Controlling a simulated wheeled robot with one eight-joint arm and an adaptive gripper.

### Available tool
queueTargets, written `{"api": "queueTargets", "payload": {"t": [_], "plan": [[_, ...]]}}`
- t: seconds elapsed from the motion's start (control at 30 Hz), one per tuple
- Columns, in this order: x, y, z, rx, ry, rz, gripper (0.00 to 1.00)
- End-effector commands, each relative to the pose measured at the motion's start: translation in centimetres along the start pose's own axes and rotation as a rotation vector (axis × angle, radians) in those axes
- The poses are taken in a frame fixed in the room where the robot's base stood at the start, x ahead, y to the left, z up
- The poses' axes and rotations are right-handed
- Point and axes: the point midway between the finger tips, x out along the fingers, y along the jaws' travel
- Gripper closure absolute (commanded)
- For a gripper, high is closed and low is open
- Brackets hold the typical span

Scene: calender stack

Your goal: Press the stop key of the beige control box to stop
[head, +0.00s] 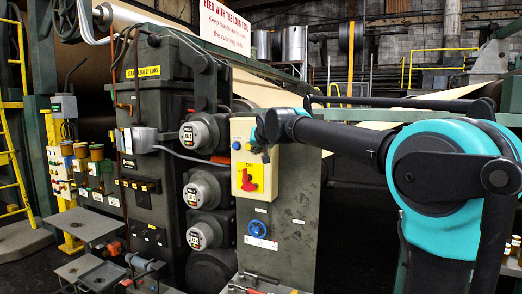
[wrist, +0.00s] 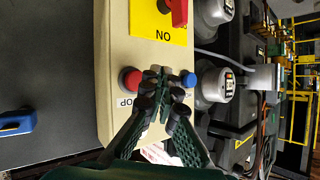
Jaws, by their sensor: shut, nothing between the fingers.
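The beige control box (head: 236,130) stands on a grey cabinet in the head view, and its face (wrist: 112,45) fills the middle of the wrist view. A red round key (wrist: 130,79) sits at the left of the box face in the wrist view, beside a partly covered white label (wrist: 125,102). A blue key (wrist: 188,79) sits to the right. My gripper (wrist: 165,72) is shut and empty, its fingertips over the face between the two keys. I cannot tell whether they touch it. In the head view my gripper and arm hide the red key.
A yellow plate (head: 242,170) with a red rotary switch (head: 247,180) is on the same box, below the keys in the head view. A blue handwheel (head: 257,229) is lower on the cabinet. Round gauges (head: 195,135) and dark machinery stand close by on the left.

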Motion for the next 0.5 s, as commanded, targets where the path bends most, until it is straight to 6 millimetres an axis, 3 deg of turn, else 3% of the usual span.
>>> {"api": "queueTargets", "payload": {"t": [0.3,0.5], "plan": [[-1.8,-1.4,1.3,0.0,0.0,-0.001,1.0],[-2.0,-1.4,1.4,-0.001,0.001,0.0,1.0]]}}
